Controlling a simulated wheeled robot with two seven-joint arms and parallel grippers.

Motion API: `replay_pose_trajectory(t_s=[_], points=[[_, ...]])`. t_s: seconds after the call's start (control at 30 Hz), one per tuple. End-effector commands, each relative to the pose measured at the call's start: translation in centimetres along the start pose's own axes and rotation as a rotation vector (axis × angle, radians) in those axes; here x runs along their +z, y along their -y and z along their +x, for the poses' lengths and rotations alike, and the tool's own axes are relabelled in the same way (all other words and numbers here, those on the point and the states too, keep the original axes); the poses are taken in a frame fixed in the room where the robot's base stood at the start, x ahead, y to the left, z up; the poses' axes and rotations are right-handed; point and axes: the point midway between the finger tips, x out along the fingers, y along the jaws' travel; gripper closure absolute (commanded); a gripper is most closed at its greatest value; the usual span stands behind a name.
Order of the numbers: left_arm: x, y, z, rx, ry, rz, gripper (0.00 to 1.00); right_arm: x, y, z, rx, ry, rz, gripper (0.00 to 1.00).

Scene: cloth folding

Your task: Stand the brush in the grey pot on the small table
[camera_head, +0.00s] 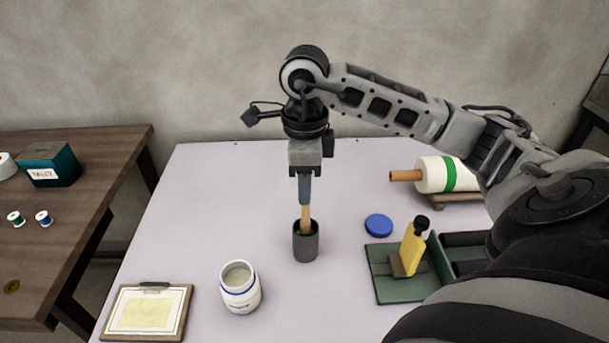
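The grey pot (306,247) stands upright near the middle of the pale table (220,190). The brush (306,216) is upright, with its lower end inside the pot's mouth and a tan wooden part showing above the rim. My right gripper (305,190) points straight down above the pot, its fingers close together around the brush's upper end. The bottom of the brush is hidden inside the pot, so I cannot tell whether it touches the floor of it. My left gripper is out of view.
A white jar (240,288) and a clipboard (147,312) are at front left. A blue lid (378,225), a yellow bottle (412,250) on a green tray (388,291) and a white roller (436,175) are on the right. A brown table (90,160) stands left.

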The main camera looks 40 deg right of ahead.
Motion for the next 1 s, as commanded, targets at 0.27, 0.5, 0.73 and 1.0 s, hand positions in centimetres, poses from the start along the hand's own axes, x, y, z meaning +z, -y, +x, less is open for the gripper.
replay_pose_trajectory(t_s=[0.27,0.5,0.73,1.0], points=[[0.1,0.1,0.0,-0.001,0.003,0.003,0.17,0.1,0.0,-0.9,-0.002,0.002,0.0,0.67],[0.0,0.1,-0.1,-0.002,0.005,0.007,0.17,0.1,0.1,-5.8,-0.005,0.006,-0.001,0.67],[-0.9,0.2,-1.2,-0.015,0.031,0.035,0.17,0.0,0.1,-11.9,-0.006,0.003,0.002,0.67],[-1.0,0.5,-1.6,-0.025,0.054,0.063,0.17,0.0,0.0,-15.6,-0.001,0.001,0.0,0.67]])
